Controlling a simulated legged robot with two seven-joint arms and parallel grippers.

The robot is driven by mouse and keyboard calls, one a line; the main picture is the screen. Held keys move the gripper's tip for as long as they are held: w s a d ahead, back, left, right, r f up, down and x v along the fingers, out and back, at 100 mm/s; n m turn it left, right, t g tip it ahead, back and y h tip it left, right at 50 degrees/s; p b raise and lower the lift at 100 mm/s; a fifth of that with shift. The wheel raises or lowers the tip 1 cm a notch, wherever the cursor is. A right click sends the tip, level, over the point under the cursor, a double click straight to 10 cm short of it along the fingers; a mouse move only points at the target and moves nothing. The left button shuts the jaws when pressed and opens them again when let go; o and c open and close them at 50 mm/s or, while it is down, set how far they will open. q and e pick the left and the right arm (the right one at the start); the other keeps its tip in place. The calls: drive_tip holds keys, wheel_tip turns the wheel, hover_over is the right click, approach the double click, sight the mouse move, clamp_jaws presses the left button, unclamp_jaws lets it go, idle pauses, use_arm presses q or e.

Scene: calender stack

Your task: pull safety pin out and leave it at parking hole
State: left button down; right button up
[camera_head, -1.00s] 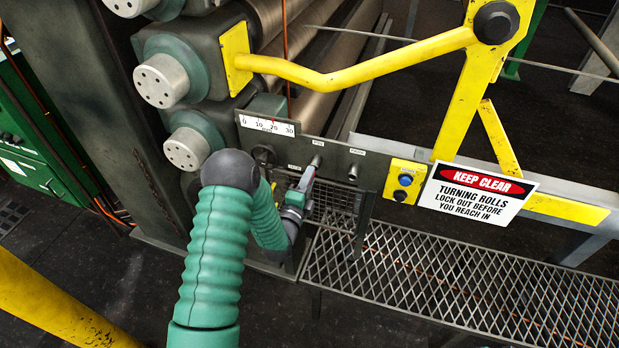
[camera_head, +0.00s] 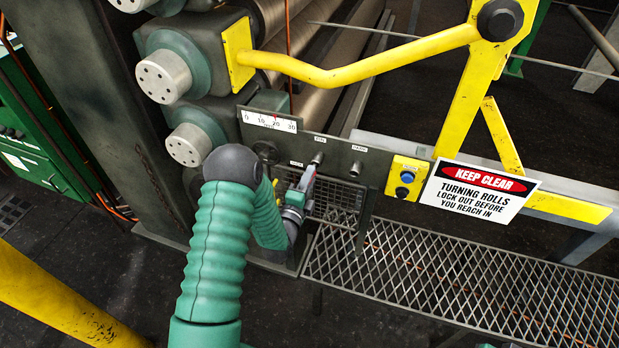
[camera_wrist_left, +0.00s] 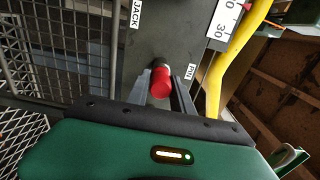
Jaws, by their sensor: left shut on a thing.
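The red-headed safety pin (camera_wrist_left: 161,83) is at the grey collar by the PIN label (camera_wrist_left: 192,72) in the left wrist view. My left gripper (camera_wrist_left: 161,92) has its two fingers on either side of the red head and is shut on it. How deep the pin sits in the collar cannot be told. In the head view my left gripper (camera_head: 309,182) is just below the PIN socket (camera_head: 318,158), with the pin hardly visible there. The parking hole (camera_head: 355,169), under the PARK label, is to the right on the same panel. My right gripper is not in view.
The dark panel carries a 0-30 scale (camera_head: 270,121) and a JACK label (camera_head: 296,163). A yellow button box (camera_head: 405,178) and a KEEP CLEAR sign (camera_head: 480,196) stand right of the parking hole. A yellow bar (camera_head: 350,76) crosses above. A mesh walkway (camera_head: 450,275) lies below.

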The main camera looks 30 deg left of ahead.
use_arm(q)
drive_tip(key=shift+s, duration=0.15)
drive_tip(key=shift+v, duration=2.85)
